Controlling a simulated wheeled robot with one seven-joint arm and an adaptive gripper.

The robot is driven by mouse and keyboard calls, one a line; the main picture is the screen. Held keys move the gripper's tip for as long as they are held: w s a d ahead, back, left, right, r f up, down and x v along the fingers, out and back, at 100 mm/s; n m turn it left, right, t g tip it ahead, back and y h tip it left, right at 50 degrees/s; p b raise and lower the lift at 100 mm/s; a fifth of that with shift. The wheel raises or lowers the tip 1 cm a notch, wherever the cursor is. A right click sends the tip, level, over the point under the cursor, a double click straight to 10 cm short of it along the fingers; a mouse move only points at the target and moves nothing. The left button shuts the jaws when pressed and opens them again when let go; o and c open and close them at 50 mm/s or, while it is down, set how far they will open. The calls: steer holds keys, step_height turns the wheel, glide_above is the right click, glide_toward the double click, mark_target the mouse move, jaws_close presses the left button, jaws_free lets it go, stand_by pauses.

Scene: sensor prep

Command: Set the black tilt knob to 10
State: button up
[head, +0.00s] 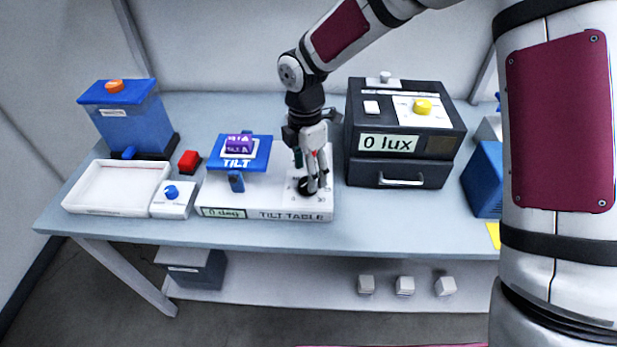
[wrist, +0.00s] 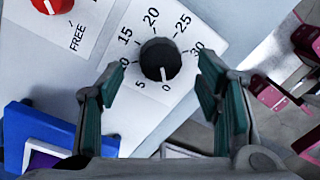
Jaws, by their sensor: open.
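The black tilt knob (wrist: 158,56) sits on a white dial plate with printed numbers from 0 to 30. Its white pointer mark is at 0. My gripper (wrist: 163,68) is open, with one finger on each side of the knob and a visible gap on both sides. In the head view my gripper (head: 312,178) points down over the right part of the white tilt table base (head: 268,203), and the knob (head: 306,187) is partly hidden by it. The display (head: 223,212) on the base front reads 0 deg. The blue tilt platform (head: 225,163) looks level and carries a purple block (head: 239,144).
A red knob (wrist: 48,4) with a FREE label is close to the black one. A black lux box (head: 400,174) stands right of my gripper. At left are a white tray (head: 118,208), a blue bin (head: 130,118) and a small blue-knob box (head: 173,204).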

steer(key=shift+s+f, duration=0.1)
steer(key=shift+f, duration=1.45)
steer(key=c, duration=1.2)
steer(key=shift+o, duration=0.2)
